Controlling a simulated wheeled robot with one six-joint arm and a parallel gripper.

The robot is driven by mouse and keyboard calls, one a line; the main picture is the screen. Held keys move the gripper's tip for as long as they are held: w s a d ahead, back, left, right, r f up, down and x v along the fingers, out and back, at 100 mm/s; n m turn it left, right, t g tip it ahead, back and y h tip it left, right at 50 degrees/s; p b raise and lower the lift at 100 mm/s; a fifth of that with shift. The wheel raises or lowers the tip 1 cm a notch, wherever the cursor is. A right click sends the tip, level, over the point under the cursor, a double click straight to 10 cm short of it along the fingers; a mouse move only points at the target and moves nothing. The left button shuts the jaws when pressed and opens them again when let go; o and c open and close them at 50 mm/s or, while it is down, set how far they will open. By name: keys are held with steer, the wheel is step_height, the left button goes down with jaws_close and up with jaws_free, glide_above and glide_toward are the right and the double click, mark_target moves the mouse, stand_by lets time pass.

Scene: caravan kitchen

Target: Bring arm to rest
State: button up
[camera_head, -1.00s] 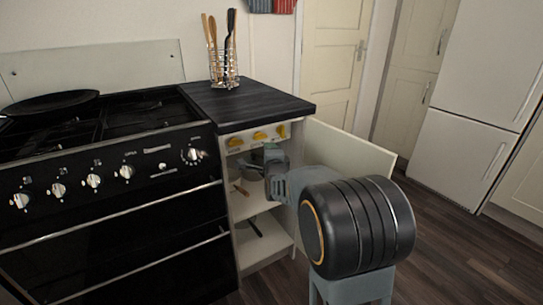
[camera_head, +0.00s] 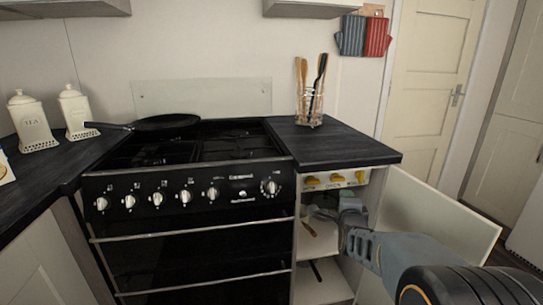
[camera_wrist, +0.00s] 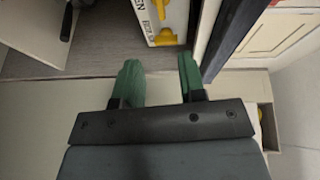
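My gripper (camera_wrist: 160,78) shows in the wrist view with its two green fingers apart and nothing between them. In the head view, my gripper (camera_head: 350,203) is at the front of the open cupboard right of the cooker, beneath a shelf edge with yellow knobs. Its fingers are hard to make out there. My arm reaches in from the lower right.
The cupboard door (camera_head: 440,205) stands open close to my arm on the right. The black cooker (camera_head: 195,205) is on the left, with a frying pan (camera_head: 166,122) on top. A utensil holder (camera_head: 309,106) stands on the counter (camera_head: 335,145).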

steer(key=s+a+r+n+g+y+p, duration=0.25)
steer(key=s+a+r+n+p, duration=0.2)
steer(key=r+p, duration=0.3)
steer(key=s+a+r+n+g+y+p, duration=0.1)
steer(key=s+a+r+n+g+p, duration=0.25)
steer(key=s+r+n+p, duration=0.4)
steer(key=s+a+r+n+g+p, duration=0.1)
steer(key=s+r+n+g+p, duration=0.2)
steer(key=s+p, duration=0.4)
steer(key=s+a+r+n+g+p, duration=0.2)
steer(key=s+r+n+g+p, duration=0.2)
steer(key=s+p, duration=0.3)
steer(key=shift+n+y, duration=0.45)
steer(key=shift+n, duration=0.25)
steer(key=shift+a, duration=0.2)
